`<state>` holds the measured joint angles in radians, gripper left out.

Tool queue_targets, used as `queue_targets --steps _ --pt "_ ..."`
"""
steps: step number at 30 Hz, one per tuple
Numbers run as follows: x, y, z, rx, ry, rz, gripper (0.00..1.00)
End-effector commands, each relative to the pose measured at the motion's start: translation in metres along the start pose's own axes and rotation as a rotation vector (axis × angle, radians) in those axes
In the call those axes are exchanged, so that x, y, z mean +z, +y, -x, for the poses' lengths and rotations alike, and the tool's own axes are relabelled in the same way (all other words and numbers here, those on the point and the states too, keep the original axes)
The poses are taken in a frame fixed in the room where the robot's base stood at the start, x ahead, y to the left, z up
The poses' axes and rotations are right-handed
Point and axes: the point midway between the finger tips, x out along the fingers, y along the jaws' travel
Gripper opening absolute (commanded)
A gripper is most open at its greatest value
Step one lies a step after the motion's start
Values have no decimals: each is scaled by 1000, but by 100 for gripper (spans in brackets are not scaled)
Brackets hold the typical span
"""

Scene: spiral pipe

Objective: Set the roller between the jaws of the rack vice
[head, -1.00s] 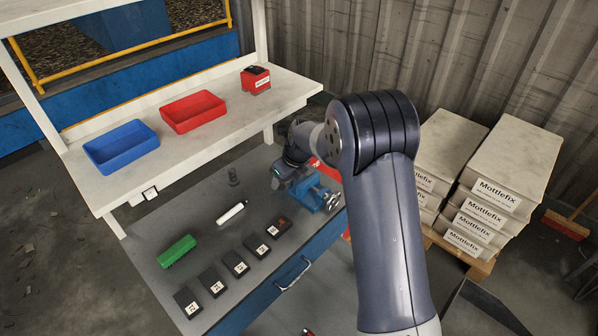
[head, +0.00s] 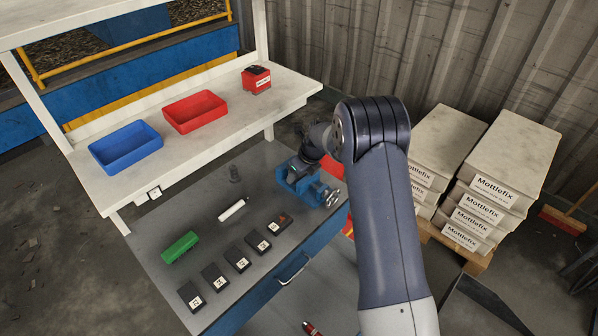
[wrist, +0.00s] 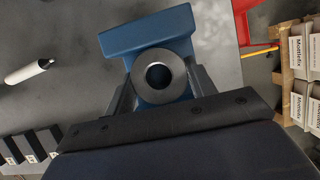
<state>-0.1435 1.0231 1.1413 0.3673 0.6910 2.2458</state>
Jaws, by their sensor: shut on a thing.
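Blue (head: 125,147) and red (head: 195,111) trays sit on the shelf above. Stacked Mottlefix boxes (head: 480,165) stand right.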

Motion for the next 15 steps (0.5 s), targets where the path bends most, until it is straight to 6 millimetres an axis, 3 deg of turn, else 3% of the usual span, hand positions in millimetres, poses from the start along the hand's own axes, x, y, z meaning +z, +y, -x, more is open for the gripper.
queue_targets --steps 9,15 --pt "-1 0 -1 0 0 0 74" --pt "0 0 -1 0 0 0 74"
